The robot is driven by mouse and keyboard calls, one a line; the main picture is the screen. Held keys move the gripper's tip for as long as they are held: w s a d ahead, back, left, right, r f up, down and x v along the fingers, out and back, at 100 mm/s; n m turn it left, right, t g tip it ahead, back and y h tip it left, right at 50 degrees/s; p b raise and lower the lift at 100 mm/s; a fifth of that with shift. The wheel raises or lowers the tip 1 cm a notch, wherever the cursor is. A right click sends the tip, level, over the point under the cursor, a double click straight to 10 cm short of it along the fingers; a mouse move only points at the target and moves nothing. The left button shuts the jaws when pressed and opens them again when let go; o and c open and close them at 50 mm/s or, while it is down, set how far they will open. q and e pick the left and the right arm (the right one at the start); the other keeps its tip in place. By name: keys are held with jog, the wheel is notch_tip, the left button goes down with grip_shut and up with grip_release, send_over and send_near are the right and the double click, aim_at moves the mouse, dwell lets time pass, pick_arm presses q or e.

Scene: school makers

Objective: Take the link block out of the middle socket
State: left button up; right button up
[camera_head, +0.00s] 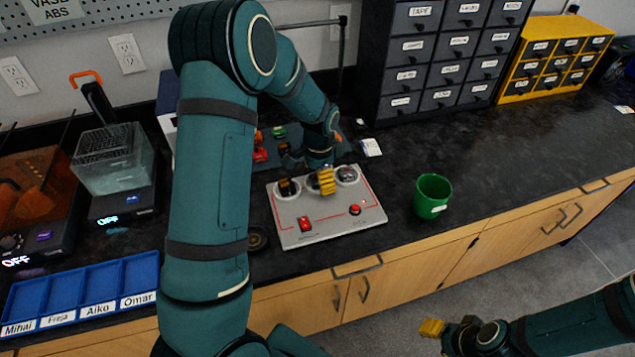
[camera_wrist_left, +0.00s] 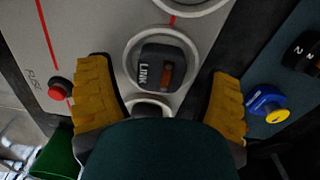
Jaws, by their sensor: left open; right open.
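The grey panel (camera_head: 335,228) with a row of three round sockets lies on the dark counter. In the left wrist view the dark link block (camera_wrist_left: 150,58), marked LINK, sits in the middle socket (camera_wrist_left: 131,53). My left gripper (camera_head: 325,181) is over this socket; its yellow fingers are apart on either side of the block, with gaps between. In the head view the gripper mostly hides the block. My right gripper (camera_head: 433,328) is low at the front right, away from the panel, open with nothing seen in it.
A green cup (camera_head: 433,196) stands right of the panel. Red buttons (camera_head: 355,210) sit on the panel's front. A blue-and-yellow item (camera_wrist_left: 268,103) lies behind the panel. Drawer cabinets (camera_head: 440,60) stand at the back, and a blue labelled tray (camera_head: 85,287) at the left. The right counter is clear.

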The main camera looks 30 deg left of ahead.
pick_arm(q)
jog(key=c, duration=1.1)
jog(key=shift+c, duration=0.2)
jog(key=shift+r, duration=0.15)
